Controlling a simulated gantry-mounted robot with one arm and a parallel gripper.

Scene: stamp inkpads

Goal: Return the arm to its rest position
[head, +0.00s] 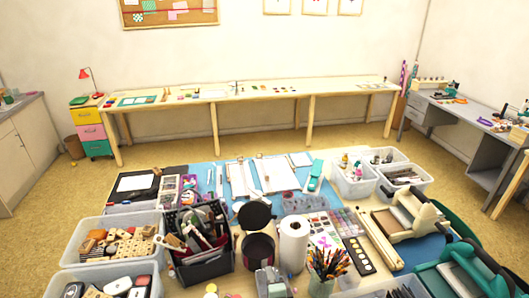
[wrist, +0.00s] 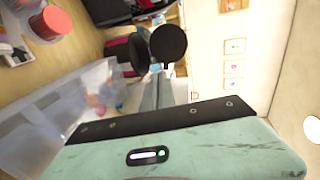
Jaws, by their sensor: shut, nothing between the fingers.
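My gripper (wrist: 159,74) shows in the wrist view. Its pale green body with a black edge strip fills the lower part, and its grey fingers reach up the middle, together and empty. The fingertips point toward a black disc (wrist: 169,43) and a dark open container (wrist: 125,55), apparently beyond them. My arm and gripper are not seen in the head view, so their place over the table cannot be told there.
The near table is crowded: a stamp bin (head: 61,246), a dark caddy (head: 182,270), a black round lid (head: 255,215), a paper roll (head: 293,243), a pencil cup (head: 321,285) and a roller press (head: 408,212). A long table (head: 160,91) stands by the wall, with open floor between.

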